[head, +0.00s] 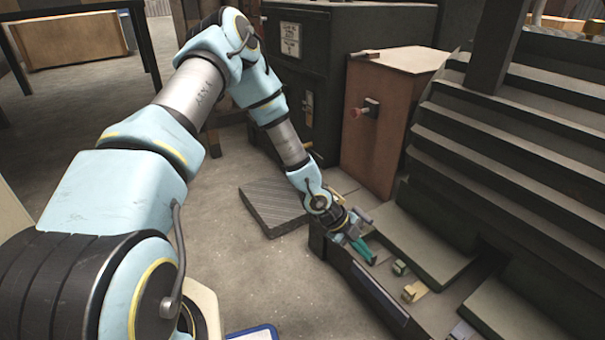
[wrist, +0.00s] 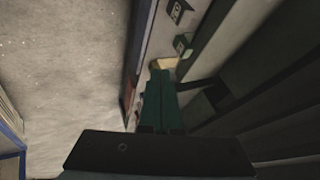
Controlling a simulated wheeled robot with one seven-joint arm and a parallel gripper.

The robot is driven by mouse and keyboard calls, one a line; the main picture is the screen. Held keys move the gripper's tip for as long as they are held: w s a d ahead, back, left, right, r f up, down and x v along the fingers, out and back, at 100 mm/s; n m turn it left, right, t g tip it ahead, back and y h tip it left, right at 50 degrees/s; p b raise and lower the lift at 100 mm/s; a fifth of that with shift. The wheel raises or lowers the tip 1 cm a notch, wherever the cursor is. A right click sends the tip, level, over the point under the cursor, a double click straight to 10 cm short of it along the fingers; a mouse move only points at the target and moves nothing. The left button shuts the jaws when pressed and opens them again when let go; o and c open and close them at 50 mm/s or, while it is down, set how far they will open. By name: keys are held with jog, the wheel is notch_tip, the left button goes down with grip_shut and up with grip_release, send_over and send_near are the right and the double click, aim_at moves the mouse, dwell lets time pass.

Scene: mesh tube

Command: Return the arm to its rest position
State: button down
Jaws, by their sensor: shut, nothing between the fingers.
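My arm (head: 200,90) reaches from the lower left over the floor, bends at an elbow high in the head view, and slopes down to the right. My gripper (head: 369,256) with green fingers hangs just above the low dark ledge of the machine. In the wrist view my gripper (wrist: 159,78) points away from the camera, its green fingers together with nothing seen between them. A small tan block (head: 414,291) sits on the ledge ahead of the fingertips. I cannot tell whether the fingers touch anything.
A dark stepped machine (head: 520,130) fills the right. A brown cabinet (head: 385,120) with a red knob (head: 357,112) and a dark green cabinet (head: 335,60) stand behind the arm. A ribbed plate (head: 268,208) lies on the floor. Bare floor (head: 250,275) is clear left of the ledge.

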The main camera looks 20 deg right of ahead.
jog(key=w+a+r+n+t+y, duration=0.3)
jog(key=w+a+r+n, duration=0.3)
jog(key=w+a, duration=0.35)
jog(key=w+a+r+n+t+y, duration=0.1)
jog(key=a+r+n+y, duration=0.1)
jog(key=a+r+n, duration=0.8)
jog(key=w+a+r+n+t+y, duration=0.15)
jog(key=a+r+n, duration=0.45)
jog(key=a, duration=0.8)
jog(key=s+a+r+n, duration=0.6)
jog(key=s+r+n, duration=0.1)
jog(key=n, duration=0.2)
jog(key=w+p+v, duration=0.3)
jog(key=p+v, duration=1.2)
jog(key=p, duration=0.1)
jog(key=w+r+p+v, duration=0.1)
jog(key=w+p+v, duration=0.2)
jog(key=p+v, duration=1.2)
jog(key=shift+w+d+r+g+p, duration=0.35)
jog(key=shift+w+d+g+p, duration=0.05)
jog(key=shift+w+d+g, duration=0.05)
